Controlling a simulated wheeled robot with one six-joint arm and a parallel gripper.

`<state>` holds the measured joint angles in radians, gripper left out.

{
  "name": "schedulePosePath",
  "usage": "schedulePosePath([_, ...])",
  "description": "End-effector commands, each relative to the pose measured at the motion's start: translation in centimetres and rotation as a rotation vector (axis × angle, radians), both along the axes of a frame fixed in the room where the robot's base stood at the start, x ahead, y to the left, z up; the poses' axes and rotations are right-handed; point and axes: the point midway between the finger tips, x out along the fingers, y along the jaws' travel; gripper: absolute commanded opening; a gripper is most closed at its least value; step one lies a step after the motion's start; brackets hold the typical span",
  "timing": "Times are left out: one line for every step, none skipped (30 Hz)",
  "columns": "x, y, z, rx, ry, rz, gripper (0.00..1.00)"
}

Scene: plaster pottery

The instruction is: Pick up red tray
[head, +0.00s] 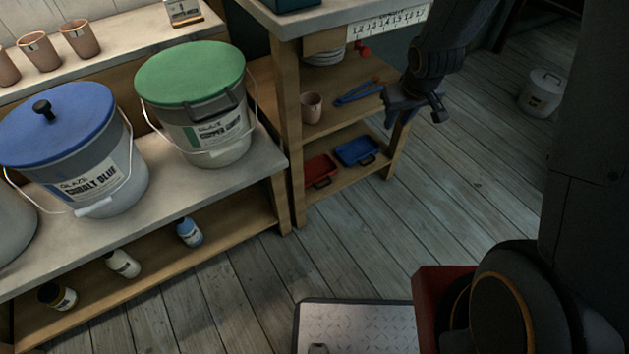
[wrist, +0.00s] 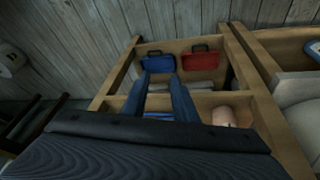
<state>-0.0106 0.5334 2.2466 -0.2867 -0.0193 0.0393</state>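The red tray (head: 320,171) lies on the lowest shelf of the wooden unit, left of the blue tray (head: 357,151) in the head view. In the wrist view the red tray (wrist: 200,60) is right of the blue tray (wrist: 157,61), and its dark handle shows. My gripper (head: 415,107) is to the right of and above the shelves in the head view. In the wrist view my gripper (wrist: 159,78) has two dark fingers standing apart with nothing held between them. The fingers overlap the blue tray in that picture. My gripper is not touching the red tray.
A middle shelf above the trays holds a clay cup (head: 311,107) and blue tongs (head: 359,92). Wooden posts (head: 291,140) frame the unit. Left stands a bench with a green-lidded bucket (head: 190,75) and a blue-lidded bucket (head: 58,111). The plank floor (head: 460,215) before the unit is clear.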

Motion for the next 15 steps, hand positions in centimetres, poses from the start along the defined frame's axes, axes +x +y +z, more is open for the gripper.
schedulePosePath([1.9,0.5,-3.8,0.005,-0.018,0.025,0.26])
schedulePosePath([2.8,0.8,-5.2,0.010,-0.034,0.040,0.26])
schedulePosePath([4.1,1.2,-7.2,0.017,-0.056,0.060,0.26])
schedulePosePath([5.1,1.5,-8.7,0.022,-0.071,0.075,0.26])
schedulePosePath([6.0,1.8,-10.2,0.030,-0.086,0.090,0.26])
schedulePosePath([7.1,2.3,-12.2,0.039,-0.106,0.109,0.26])
schedulePosePath([7.9,2.7,-13.7,0.046,-0.121,0.125,0.26])
schedulePosePath([8.7,3.0,-15.2,0.055,-0.135,0.140,0.26])
schedulePosePath([9.7,3.6,-17.3,0.067,-0.154,0.160,0.26])
schedulePosePath([10.4,4.0,-18.8,0.076,-0.170,0.175,0.26])
schedulePosePath([11.1,4.4,-20.3,0.086,-0.184,0.190,0.26])
schedulePosePath([11.9,5.0,-22.4,0.100,-0.203,0.210,0.26])
schedulePosePath([12.5,5.5,-23.9,0.111,-0.216,0.225,0.26])
schedulePosePath([13.0,5.9,-25.4,0.122,-0.229,0.239,0.26])
schedulePosePath([13.6,6.5,-27.4,0.138,-0.246,0.258,0.26])
